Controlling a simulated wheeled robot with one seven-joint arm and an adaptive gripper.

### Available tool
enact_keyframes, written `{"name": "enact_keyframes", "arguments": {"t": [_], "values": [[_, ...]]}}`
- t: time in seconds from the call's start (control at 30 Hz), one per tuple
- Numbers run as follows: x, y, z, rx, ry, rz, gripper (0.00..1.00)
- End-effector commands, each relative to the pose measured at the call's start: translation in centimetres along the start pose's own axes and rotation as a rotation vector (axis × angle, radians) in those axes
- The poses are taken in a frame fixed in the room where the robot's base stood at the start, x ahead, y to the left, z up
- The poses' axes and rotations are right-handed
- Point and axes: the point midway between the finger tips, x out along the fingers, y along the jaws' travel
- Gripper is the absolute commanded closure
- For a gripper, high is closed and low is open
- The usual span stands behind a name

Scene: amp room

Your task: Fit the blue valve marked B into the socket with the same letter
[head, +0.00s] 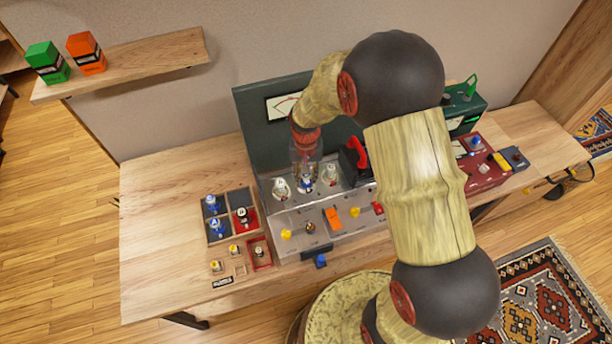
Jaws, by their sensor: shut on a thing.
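My gripper (306,163) points down over the grey top of the amp (318,201), in front of its dark green back panel. It is shut on a blue valve (306,184), whose blue base shows below the fingers. Its letter is too small to read here. The valve is between two pale valve-like parts on the amp top, one at left (279,188) and one at right (331,175). The socket under the held valve is hidden, and I cannot tell whether the valve touches or sits in it.
A smaller tray (259,252) and small parts lie in front. A red box (487,170) stands right. The table's left end is bare.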

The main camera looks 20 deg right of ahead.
Motion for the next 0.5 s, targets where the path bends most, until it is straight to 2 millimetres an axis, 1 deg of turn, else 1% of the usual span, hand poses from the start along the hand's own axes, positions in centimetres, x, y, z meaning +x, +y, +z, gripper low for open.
{"name": "enact_keyframes", "arguments": {"t": [0.23, 0.27, 0.5], "values": [[0.36, 0.0, 0.0, 0.0, 0.0, 0.0, 0.99], [0.34, 0.0, -0.01, 0.0, 0.0, 0.0, 0.72], [0.32, 0.0, 0.0, 0.0, 0.0, 0.0, 0.59]]}}
